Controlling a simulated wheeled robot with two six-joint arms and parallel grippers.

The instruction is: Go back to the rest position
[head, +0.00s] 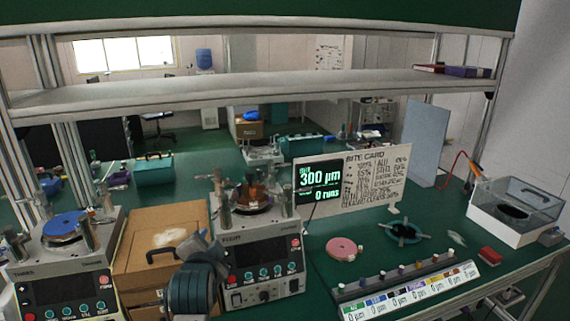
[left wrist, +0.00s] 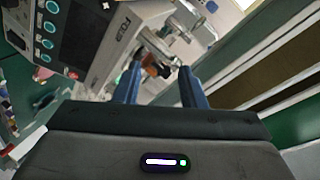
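My left gripper (head: 192,262) is at the bottom of the head view, left of the middle. It is dark and stands in front of a brown cardboard box (head: 150,241) and the left side of the middle lapping machine (head: 262,262). In the left wrist view its two blue fingers (left wrist: 160,78) stand apart with nothing held between them. The machine's front panel shows tilted beyond the fingers there. I cannot tell from these views whether the fingers touch anything. My right gripper is in neither view.
Another lapping machine (head: 62,262) with a blue disc stands at the left. A pink disc (head: 344,248), a dark spoked ring (head: 404,234), a labelled rack (head: 410,283), a red block (head: 489,256) and a clear-walled basin (head: 515,212) are on the green bench to the right. A shelf (head: 250,88) crosses above.

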